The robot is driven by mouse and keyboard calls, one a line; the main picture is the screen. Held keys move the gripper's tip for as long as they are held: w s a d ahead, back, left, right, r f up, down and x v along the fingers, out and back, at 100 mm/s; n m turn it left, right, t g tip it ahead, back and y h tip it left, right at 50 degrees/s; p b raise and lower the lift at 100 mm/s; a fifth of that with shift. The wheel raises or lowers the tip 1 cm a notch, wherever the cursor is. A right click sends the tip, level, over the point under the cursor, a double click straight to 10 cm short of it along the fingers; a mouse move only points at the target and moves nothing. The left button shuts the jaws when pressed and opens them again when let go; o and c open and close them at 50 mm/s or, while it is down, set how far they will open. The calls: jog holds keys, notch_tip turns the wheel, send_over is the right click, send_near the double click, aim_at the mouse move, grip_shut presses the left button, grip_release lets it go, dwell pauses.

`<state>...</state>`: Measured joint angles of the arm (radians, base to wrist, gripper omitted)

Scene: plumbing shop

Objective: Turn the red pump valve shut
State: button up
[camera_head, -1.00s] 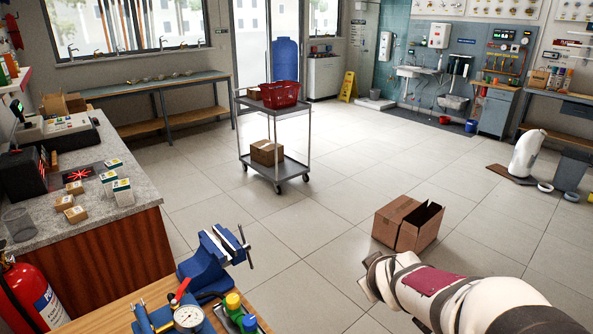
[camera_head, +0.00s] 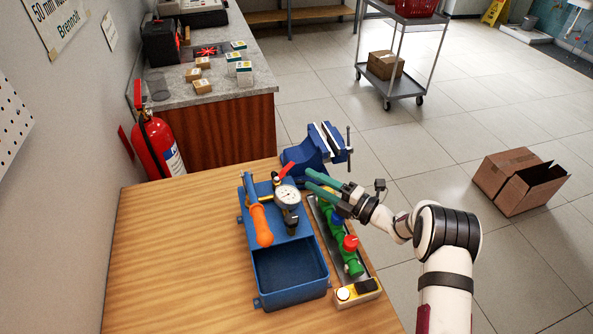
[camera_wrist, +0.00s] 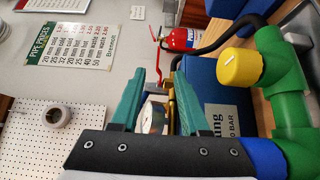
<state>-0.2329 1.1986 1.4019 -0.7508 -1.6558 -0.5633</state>
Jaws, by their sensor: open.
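The blue test pump (camera_head: 284,275) stands on the wooden bench, with a round gauge (camera_head: 287,195) and an orange-tipped handle (camera_head: 262,225). Its red lever valve (camera_head: 286,170) sticks up at a slant behind the gauge. In the wrist view the red lever (camera_wrist: 158,62) stands between my fingers, beyond them, with the gauge partly hidden below it. My gripper (camera_head: 308,180) has two green fingers, open and empty, and comes from the right towards the gauge. In the wrist view the fingers (camera_wrist: 157,95) are apart; contact with the pump cannot be told.
A green pipe rig with a red knob (camera_head: 350,243) lies right of the pump, under my gripper; its yellow knob (camera_wrist: 240,68) is close in the wrist view. A blue vise (camera_head: 318,147) stands behind. A fire extinguisher (camera_head: 157,145) is beyond the bench. The bench's left is clear.

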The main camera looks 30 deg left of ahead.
aim_at(284, 171)
jog(key=a, duration=0.6)
jog(key=shift+w, duration=0.4)
grip_shut()
